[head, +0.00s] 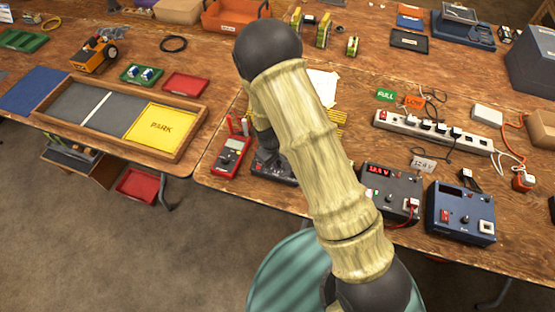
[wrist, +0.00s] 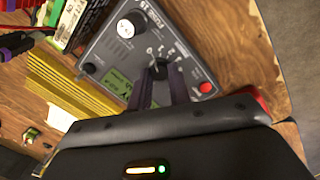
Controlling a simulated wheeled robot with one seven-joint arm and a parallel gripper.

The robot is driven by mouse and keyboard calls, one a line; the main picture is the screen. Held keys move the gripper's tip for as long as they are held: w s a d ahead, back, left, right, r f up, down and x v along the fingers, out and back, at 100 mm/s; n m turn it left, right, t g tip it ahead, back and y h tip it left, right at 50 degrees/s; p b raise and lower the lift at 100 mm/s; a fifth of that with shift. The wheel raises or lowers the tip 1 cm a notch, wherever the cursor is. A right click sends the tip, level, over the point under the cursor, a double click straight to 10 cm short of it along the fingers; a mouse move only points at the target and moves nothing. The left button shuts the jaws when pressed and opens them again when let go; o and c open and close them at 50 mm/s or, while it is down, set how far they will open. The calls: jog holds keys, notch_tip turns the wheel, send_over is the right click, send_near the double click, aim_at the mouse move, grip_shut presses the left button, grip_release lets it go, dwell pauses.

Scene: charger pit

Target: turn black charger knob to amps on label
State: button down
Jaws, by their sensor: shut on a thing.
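The dark charger (wrist: 180,45) fills the upper middle of the wrist view, with a small green display (wrist: 117,83). Its black knob (wrist: 160,68) sits inside a printed dial. My gripper (wrist: 160,82) is shut on this knob, with one finger on each side. The fingers hide part of the knob and dial, so I cannot read its setting. In the head view my arm covers much of this charger (head: 288,178). A second dark charger (head: 398,204) with a lit red display stands to its right.
A white-capped knob (wrist: 126,28) and a red button (wrist: 206,87) are on the same panel. A red multimeter (head: 231,156) is close on the left. A blue charger (head: 462,217) and a power strip (head: 440,130) with plugs and cables are to the right.

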jog(key=m+b, duration=0.1)
jog(key=m, duration=0.4)
jog(key=shift+w+d+m, duration=0.1)
jog(key=shift+m, duration=0.2)
jog(key=m+y, duration=0.1)
jog(key=m, duration=0.4)
jog(key=shift+d+r+m, duration=0.1)
jog(key=shift+m, duration=0.3)
jog(key=c, duration=1.3)
grip_release()
